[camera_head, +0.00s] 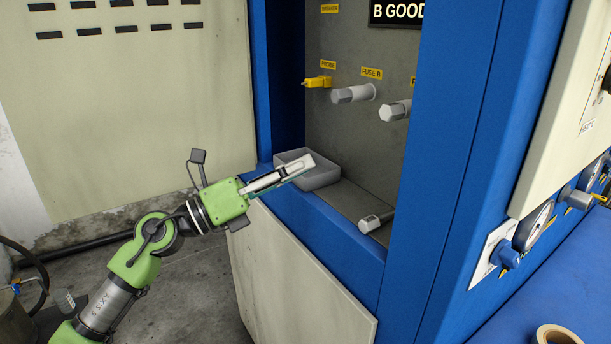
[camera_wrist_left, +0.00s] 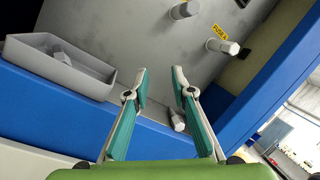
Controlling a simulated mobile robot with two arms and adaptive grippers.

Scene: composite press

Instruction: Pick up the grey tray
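The grey tray (camera_head: 322,178) sits on the blue ledge of the open cabinet bay. In the left wrist view the tray (camera_wrist_left: 60,82) lies left of the fingers, and a small grey piece (camera_wrist_left: 62,57) shows inside it. My left gripper (camera_head: 303,166) reaches in from the left and overlaps the tray's near side in the head view. In the wrist view the left gripper (camera_wrist_left: 161,84) is open, its two fingers apart with nothing between them. I cannot tell from the head view how high it is above the tray. My right gripper is not in view.
A loose grey fuse-like cylinder (camera_head: 375,221) lies on the bay floor right of the tray. Holders (camera_head: 354,94) and a yellow probe (camera_head: 318,82) stick out of the back panel above. A blue cabinet post (camera_head: 440,170) bounds the bay on the right.

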